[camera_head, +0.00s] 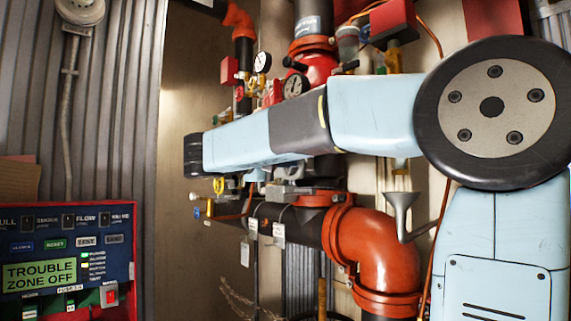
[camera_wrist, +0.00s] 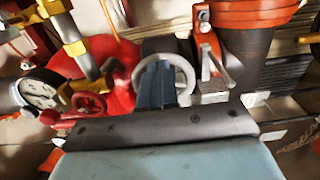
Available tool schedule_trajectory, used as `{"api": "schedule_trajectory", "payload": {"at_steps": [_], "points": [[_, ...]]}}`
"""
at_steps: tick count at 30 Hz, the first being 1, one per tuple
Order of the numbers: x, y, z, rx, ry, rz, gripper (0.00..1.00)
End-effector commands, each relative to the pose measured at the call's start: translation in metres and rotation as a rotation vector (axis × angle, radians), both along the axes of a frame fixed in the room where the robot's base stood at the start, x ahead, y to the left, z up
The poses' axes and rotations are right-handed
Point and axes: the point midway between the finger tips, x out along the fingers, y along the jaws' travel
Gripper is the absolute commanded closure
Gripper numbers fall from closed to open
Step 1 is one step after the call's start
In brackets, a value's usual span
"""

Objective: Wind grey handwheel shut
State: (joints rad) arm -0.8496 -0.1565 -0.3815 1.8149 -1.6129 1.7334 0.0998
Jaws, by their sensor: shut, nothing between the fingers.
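The grey handwheel (camera_wrist: 187,73) shows in the wrist view as a pale ring, just above the picture's middle. My gripper (camera_wrist: 157,72) is in front of it, its blue-grey fingers together with nothing between them. The fingers overlap the wheel's middle and left part and hide its hub. I cannot tell whether they touch the wheel or go between its spokes.
A small red handwheel (camera_wrist: 88,103) and a pressure gauge (camera_wrist: 38,92) are left of my gripper. An orange pipe elbow (camera_head: 385,255) is below my arm. A red alarm panel (camera_head: 70,255) is at lower left.

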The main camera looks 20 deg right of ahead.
Motion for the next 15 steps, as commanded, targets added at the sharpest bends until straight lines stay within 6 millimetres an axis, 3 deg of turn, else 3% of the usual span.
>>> {"api": "schedule_trajectory", "payload": {"at_steps": [15], "points": [[0.0024,-0.0066,0.0,0.0,0.0,0.0,1.0]]}}
